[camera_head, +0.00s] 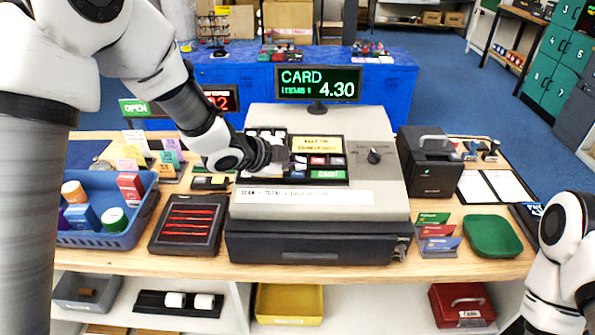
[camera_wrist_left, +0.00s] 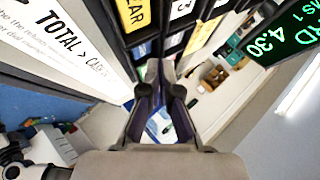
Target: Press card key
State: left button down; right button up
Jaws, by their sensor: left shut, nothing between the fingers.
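The grey cash register (camera_head: 385,205) stands in the middle of the counter with a dark key panel on its sloped top. Its display (camera_head: 318,84) reads CARD, 4.30 in green. A green key (camera_head: 328,174) and small red and blue keys show on the panel's right part. I cannot make out which key is the card key. My left gripper (camera_head: 284,156) is shut and empty over the middle of the panel, hiding some keys. In the left wrist view its fingertips (camera_wrist_left: 161,66) are together, close to the keys; contact cannot be told. My right gripper is out of view.
A blue basket (camera_head: 125,240) of goods and a dark tray (camera_head: 188,222) with red strips lie to the left. My right arm shows at the right edge.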

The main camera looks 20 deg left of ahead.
pick_arm(q)
jog(key=r+p, duration=0.2)
jog(key=s+r+p, duration=0.1)
jog(key=r+p, duration=0.1)
jog(key=r, duration=0.1)
jog(key=shift+d, duration=0.15)
jog(key=shift+f, duration=0.1)
dwell(0.3)
